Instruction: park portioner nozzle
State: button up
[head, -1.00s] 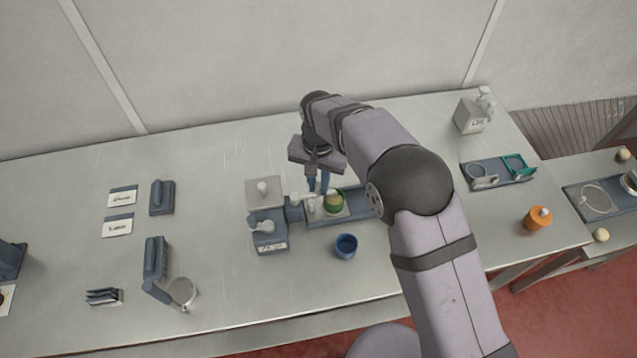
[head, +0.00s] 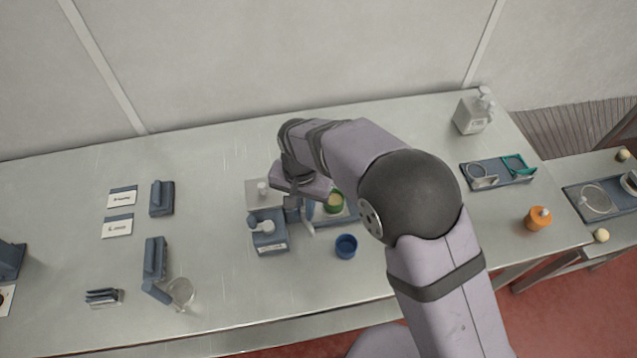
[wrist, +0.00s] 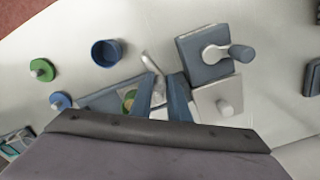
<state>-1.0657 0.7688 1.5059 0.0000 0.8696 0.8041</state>
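The portioner is a blue-grey box (head: 268,232) with a white lever, left of centre; it also shows in the wrist view (wrist: 207,62). Its pale nozzle (head: 309,229) points toward the table's front edge, clear of the green bowl (head: 334,202). In the wrist view the nozzle (wrist: 150,60) runs past my fingertips. My gripper (head: 306,208) is low beside the portioner's right side. In the wrist view my two blue fingers (wrist: 163,82) stand apart with a gap between them. Whether a finger touches the nozzle is unclear.
A blue cup (head: 346,246) stands just in front of the green bowl. A white block with a knob (wrist: 222,100) adjoins the portioner. Left of the portioner is open table.

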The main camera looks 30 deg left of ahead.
jog(key=shift+s+a, duration=0.5)
jog(key=shift+a, duration=0.05)
jog(key=o, duration=0.5)
jog(key=shift+o, duration=0.3)
jog(key=shift+w, duration=0.1)
notch_tip(320, 180, up, 7)
jog(key=p, duration=0.5)
notch_tip(320, 180, up, 7)
jog(key=p, duration=0.1)
